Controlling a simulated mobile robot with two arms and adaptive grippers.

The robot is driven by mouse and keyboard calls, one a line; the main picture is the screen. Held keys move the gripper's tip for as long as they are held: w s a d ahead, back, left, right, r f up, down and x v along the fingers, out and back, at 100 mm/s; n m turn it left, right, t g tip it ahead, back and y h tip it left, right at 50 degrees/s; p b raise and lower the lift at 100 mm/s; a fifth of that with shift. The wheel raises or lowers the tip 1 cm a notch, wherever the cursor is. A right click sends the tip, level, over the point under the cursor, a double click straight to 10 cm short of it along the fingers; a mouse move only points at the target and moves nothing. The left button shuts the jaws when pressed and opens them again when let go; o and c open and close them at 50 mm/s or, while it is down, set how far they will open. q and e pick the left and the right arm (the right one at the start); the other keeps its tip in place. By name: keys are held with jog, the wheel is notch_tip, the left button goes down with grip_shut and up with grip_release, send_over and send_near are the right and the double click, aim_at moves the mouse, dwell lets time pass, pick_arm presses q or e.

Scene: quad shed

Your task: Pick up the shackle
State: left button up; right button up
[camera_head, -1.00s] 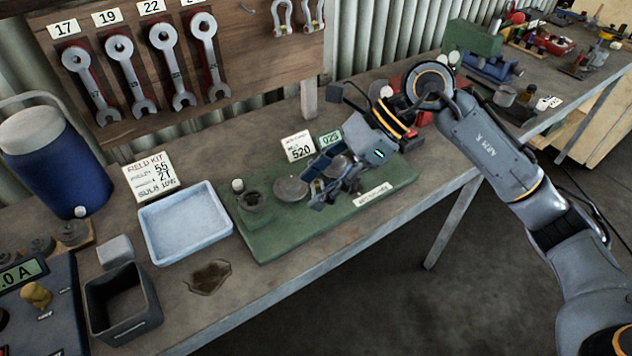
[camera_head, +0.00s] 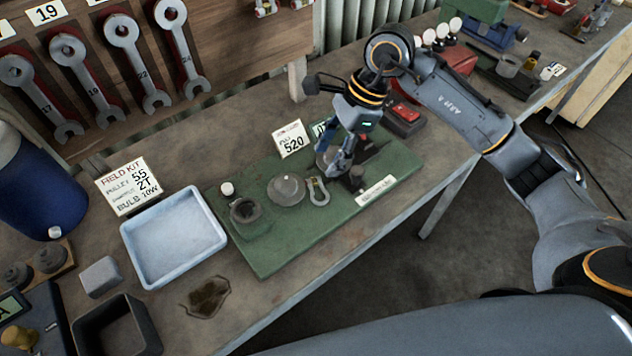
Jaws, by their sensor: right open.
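A small pale metal shackle (camera_head: 319,192) lies on the green mat (camera_head: 283,247), just right of a round grey disc (camera_head: 286,189). My right gripper (camera_head: 346,178) points down over the mat, a little right of the shackle. It is open, and nothing shows between its fingers. I cannot tell how far above the mat its fingertips are. The gripper hides part of the mat's right side. My left gripper is out of view.
On the mat stand a dark round cup (camera_head: 245,212) and a small white-topped item (camera_head: 227,189). A card reading 520 (camera_head: 290,139) stands behind. A blue-white tray (camera_head: 173,236) is left of the mat. A red-topped box (camera_head: 404,118) sits behind right. The front bench edge is clear.

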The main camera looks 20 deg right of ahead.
aim_at(315, 182)
jog(key=shift+a+f, duration=0.2)
jog(key=shift+f, duration=0.3)
jog(key=shift+w+a+f, duration=0.1)
jog(key=shift+f, duration=0.15)
jog(key=shift+p+x, duration=0.75)
jog(key=p+x, duration=0.1)
jog(key=x, duration=0.1)
jog(key=shift+f, duration=0.35)
jog(key=shift+a+f, duration=0.15)
jog(key=shift+f, duration=0.35)
grip_shut()
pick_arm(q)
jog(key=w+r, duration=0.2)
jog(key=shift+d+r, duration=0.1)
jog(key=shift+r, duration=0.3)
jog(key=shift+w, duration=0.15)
pick_arm(e)
jog(key=shift+f, duration=0.1)
